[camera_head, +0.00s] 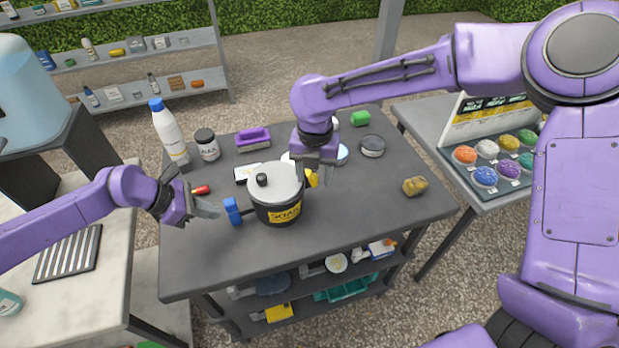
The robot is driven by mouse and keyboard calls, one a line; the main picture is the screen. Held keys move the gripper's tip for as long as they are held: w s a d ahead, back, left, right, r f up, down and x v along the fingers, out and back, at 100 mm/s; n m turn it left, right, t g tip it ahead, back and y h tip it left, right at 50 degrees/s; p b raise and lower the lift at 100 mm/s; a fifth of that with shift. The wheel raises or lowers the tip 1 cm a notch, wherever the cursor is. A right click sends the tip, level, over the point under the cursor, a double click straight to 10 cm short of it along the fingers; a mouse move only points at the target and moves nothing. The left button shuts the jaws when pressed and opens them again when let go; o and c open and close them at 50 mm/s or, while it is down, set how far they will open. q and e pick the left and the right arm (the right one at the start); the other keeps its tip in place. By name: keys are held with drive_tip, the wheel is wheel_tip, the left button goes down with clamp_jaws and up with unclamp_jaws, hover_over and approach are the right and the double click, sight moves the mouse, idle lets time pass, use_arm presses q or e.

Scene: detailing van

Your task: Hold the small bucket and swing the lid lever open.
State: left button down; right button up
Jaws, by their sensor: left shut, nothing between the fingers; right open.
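The small bucket (282,213) stands upright near the middle of the dark table. It is black with a yellow label, and its grey lid (284,184) with a black knob is on. A blue grip (233,211) sticks out on its left side, and a yellow part (312,178) shows at its right; I cannot tell which is the lid lever. My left gripper (212,211) is shut and empty, just left of the blue grip and seemingly apart from it. My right gripper (325,174) is open beside the yellow part, with its fingers pointing down; contact is unclear.
A white bottle (170,133), a dark jar (207,146) and a purple brush (253,138) stand behind the bucket. A black tin (372,146) and a yellow sponge (415,186) lie right. The table's (350,232) front right is clear.

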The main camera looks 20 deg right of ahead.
sight(314, 176)
wheel_tip(314, 176, up, 12)
idle(0.3)
idle(0.3)
use_arm(q)
drive_tip(key=c, duration=1.4)
unclamp_jaws()
drive_tip(key=shift+a, duration=0.1)
